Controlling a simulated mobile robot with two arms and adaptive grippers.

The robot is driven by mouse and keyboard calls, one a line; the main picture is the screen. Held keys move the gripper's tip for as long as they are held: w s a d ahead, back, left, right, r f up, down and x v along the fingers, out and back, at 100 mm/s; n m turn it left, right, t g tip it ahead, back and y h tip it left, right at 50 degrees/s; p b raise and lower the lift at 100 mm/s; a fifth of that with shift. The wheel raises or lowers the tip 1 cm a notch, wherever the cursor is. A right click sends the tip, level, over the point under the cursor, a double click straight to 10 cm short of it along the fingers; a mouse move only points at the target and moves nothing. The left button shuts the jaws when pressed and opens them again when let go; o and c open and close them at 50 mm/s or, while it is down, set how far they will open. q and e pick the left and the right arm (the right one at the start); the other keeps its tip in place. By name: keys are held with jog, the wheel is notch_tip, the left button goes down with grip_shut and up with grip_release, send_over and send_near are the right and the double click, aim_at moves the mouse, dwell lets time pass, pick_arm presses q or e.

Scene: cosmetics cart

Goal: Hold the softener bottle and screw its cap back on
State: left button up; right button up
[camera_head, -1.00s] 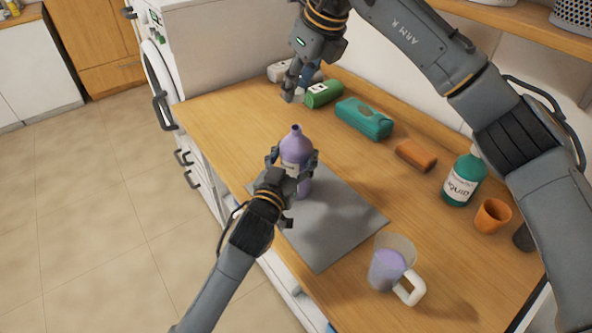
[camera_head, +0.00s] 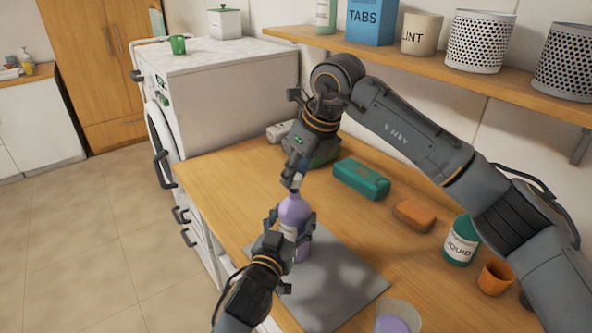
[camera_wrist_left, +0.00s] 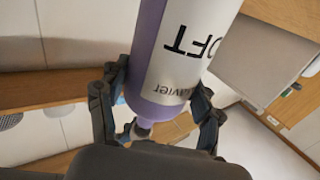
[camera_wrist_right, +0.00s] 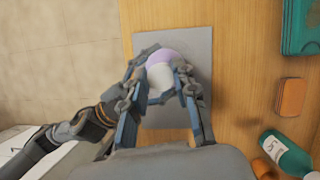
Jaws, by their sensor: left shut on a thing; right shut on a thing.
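The purple softener bottle (camera_head: 293,211) stands on the grey mat, roughly upright, with a white label. My left gripper (camera_head: 291,226) is shut around its body; the left wrist view shows the labelled bottle (camera_wrist_left: 175,55) between the fingers. My right gripper (camera_head: 292,180) is directly above the bottle's neck, fingers pointing down. In the right wrist view a pale round thing, apparently the cap (camera_wrist_right: 162,75), is between its fingers, with the purple bottle behind it. The fingers hide the neck in the head view, so I cannot tell whether cap and neck touch.
The grey mat (camera_head: 345,290) lies under the bottle. A jug with purple liquid (camera_head: 396,322) is at the front. A teal box (camera_head: 361,179), orange block (camera_head: 414,215), green liquid bottle (camera_head: 460,243) and orange cup (camera_head: 495,277) stand to the right. A shelf (camera_head: 460,66) is above.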

aim_at(292, 190)
jog(key=shift+f, duration=0.85)
jog(key=shift+f, duration=0.55)
jog(key=m+h, duration=0.1)
jog(key=m, duration=0.1)
jog(key=m+t, duration=0.1)
jog(key=m, duration=0.2)
jog(key=shift+s+a+h, duration=0.1)
jog(key=shift+a+h, duration=0.1)
jog(key=shift+h, duration=0.2)
jog(key=m+h, duration=0.1)
jog(key=m, duration=0.2)
jog(key=m+h, duration=0.1)
jog(key=m, duration=0.2)
jog(key=shift+a, duration=0.15)
jog(key=m+h, duration=0.1)
jog(key=m, duration=0.3)
jog(key=m+g+h, duration=0.1)
jog(key=m+h, duration=0.1)
jog(key=m, duration=0.1)
jog(key=shift+a+m, duration=0.1)
jog(key=shift+m, duration=0.3)
jog(key=m, duration=0.2)
jog(key=m+g, duration=0.1)
jog(key=m, duration=0.1)
jog(key=shift+w+h, duration=0.2)
jog(key=shift+h, duration=0.2)
jog(key=m+g, duration=0.2)
jog(key=m, duration=0.2)
jog(key=shift+w+f, duration=0.1)
